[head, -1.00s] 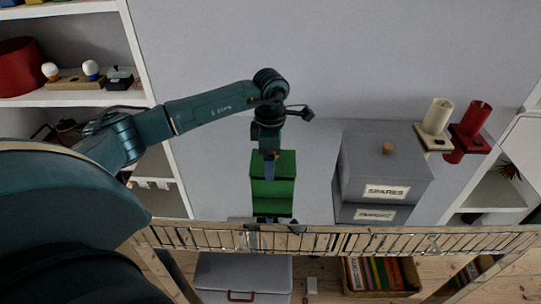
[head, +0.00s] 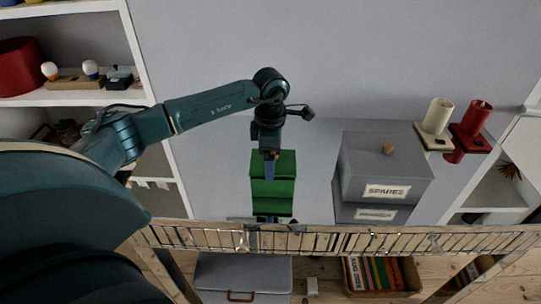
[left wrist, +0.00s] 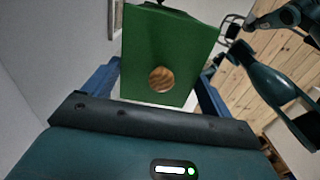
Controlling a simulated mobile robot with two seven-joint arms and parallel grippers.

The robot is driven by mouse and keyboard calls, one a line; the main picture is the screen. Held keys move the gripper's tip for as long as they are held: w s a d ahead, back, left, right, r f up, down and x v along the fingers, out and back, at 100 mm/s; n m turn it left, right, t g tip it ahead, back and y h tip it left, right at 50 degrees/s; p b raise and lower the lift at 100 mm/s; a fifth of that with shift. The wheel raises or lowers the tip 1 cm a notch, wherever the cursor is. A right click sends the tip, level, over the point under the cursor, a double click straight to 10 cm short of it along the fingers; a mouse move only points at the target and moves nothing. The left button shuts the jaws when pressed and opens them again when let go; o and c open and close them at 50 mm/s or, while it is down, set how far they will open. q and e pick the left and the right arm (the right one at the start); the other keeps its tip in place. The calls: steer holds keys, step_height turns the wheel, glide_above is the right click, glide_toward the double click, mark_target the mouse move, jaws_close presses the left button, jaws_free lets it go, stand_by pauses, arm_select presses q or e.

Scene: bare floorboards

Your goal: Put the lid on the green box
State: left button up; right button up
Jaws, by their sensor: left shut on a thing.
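In the head view the green box (head: 272,206) stands low in the middle, with the green lid (head: 285,162) at its top. My left gripper (head: 270,168) comes down from above in front of the lid. In the left wrist view the lid (left wrist: 170,42), with a round wooden knob (left wrist: 161,80), sits between the two blue fingers (left wrist: 155,92), which are shut on it. I cannot tell whether the lid is seated on the box or held just above it.
A wire rack (head: 350,239) runs along the front. Shelves (head: 75,97) stand at the left.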

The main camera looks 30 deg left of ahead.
arm_select(q)
steer(key=shift+f+b, duration=0.35)
stand_by(0.3)
stand_by(0.4)
steer(key=o, duration=0.8)
steer(key=shift+r+p, duration=1.15)
steer(key=shift+r, duration=0.55)
steer(key=shift+r+p, duration=1.2)
steer(key=shift+r, duration=0.65)
